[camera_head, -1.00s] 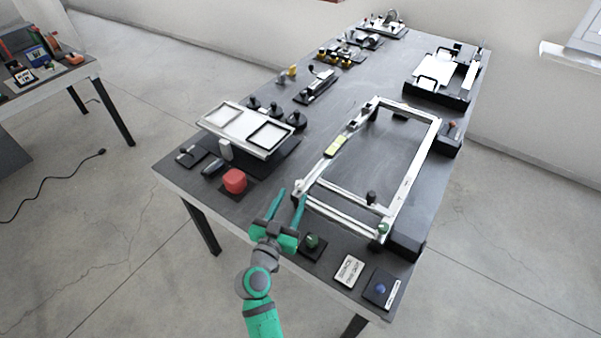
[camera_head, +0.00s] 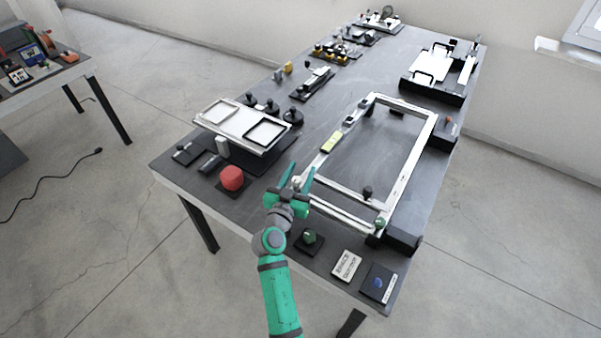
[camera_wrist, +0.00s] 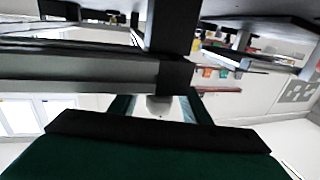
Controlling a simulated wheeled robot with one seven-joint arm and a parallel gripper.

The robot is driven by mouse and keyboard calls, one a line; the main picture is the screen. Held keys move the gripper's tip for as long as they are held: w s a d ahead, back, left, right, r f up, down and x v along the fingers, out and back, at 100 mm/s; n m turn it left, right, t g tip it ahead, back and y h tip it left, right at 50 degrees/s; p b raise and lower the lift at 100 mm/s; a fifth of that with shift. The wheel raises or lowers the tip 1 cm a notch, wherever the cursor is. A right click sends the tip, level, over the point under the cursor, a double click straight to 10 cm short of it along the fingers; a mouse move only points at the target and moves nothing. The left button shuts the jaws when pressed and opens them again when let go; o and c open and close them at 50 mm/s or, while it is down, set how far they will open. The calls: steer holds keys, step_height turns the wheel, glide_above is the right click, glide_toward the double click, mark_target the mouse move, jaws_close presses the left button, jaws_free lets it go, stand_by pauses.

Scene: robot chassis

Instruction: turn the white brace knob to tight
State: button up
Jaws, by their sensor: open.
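The white brace knob (camera_head: 297,182) is at the near left corner of the white frame (camera_head: 409,171) on the dark table. In the wrist view a small pale knob (camera_wrist: 158,105) shows between my fingers, partly cut off by a dark post above it. My gripper (camera_head: 302,170) is open, with its two green fingers on either side of the knob's place. I cannot tell whether the fingers touch the knob. The knob's markings and how far it is turned are not visible.
A green knob (camera_head: 309,237), a white label plate (camera_head: 346,265) and a blue button (camera_head: 377,284) line the near edge. A raised white tray (camera_head: 222,111) stands further left. The table inside the frame is mostly bare.

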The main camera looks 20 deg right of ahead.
steer(key=shift+c, duration=0.3)
steer(key=c, duration=1)
steer(key=shift+d+m+g+h, duration=0.1)
steer(key=shift+m+g+h, duration=0.3)
steer(key=shift+h, duration=0.1)
steer(key=m+g+h, duration=0.1)
steer(key=g, duration=0.1)
steer(key=m+g+h, duration=0.2)
steer(key=s+m+g+h, duration=0.1)
steer(key=shift+s+d+r+m+g, duration=0.1)
steer(key=shift+d+m+g, duration=0.2)
steer(key=shift+d+g, duration=0.1)
steer(key=shift+s+d+m+g+h, duration=0.1)
steer(key=shift+s+m+g+h, duration=0.25)
steer(key=shift+m+g, duration=1.05)
steer(key=shift+s+d+m+g+h, duration=0.1)
steer(key=shift+s+m+g+h, duration=0.5)
steer(key=shift+g, duration=1.4)
steer(key=shift+s+m+g+y, duration=0.1)
steer(key=shift+s+m+g, duration=0.1)
steer(key=shift+m+g, duration=1.3)
steer(key=shift+s+g, duration=0.1)
steer(key=shift+g, duration=0.2)
